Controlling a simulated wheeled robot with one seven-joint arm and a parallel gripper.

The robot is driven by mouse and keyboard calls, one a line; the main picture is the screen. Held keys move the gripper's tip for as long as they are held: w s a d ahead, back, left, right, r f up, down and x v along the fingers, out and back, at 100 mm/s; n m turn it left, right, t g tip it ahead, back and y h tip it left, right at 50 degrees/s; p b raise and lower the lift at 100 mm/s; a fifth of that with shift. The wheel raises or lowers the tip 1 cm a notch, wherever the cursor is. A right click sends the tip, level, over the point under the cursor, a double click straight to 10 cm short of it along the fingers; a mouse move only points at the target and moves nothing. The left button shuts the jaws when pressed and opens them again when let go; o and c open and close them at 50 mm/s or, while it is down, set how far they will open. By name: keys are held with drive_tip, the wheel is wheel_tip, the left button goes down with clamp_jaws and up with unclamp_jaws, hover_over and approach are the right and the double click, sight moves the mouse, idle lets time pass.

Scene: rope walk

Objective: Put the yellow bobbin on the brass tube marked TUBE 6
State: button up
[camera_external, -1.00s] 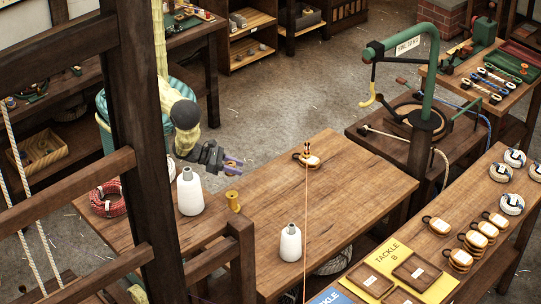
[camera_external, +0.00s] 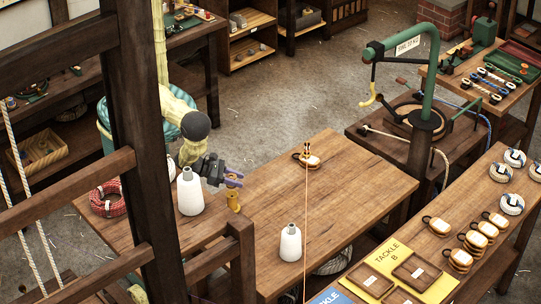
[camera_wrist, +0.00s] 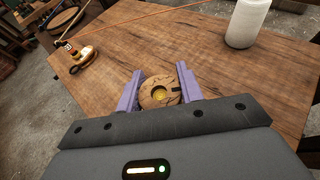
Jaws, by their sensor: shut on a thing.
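The yellow bobbin (camera_external: 233,203) stands upright near the right edge of the left bench top. My gripper (camera_external: 234,183) is over its upper end, with the purple fingers around it. In the wrist view my gripper (camera_wrist: 160,90) has one finger on each side of the bobbin's round wooden end (camera_wrist: 158,94), which shows a yellow centre and a dark notch. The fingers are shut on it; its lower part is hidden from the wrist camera. I cannot make out a brass tube marked TUBE 6 in either view.
A white cone (camera_external: 190,194) stands close left of my gripper, and another white cone (camera_external: 290,243) stands on the middle table (camera_external: 340,195). A wooden block (camera_external: 308,159) with a taut line lies there too. A red rope coil (camera_external: 109,199) lies at left. Much of the middle table is clear.

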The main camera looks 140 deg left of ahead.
drive_tip(key=shift+f+p, duration=0.4)
drive_tip(key=shift+f, duration=1.65)
drive_tip(key=shift+f, duration=0.15)
drive_tip(key=o, duration=1)
drive_tip(key=shift+c, duration=0.2)
drive_tip(key=r+b+v, duration=0.1)
drive_tip(key=v, duration=0.4)
wheel_tip(320, 180, up, 6)
drive_tip(key=p, duration=0.6)
hover_over(236, 194)
drive_tip(key=s+d, duration=0.3)
drive_tip(key=shift+d+r, duration=0.15)
drive_tip(key=shift+r, duration=0.05)
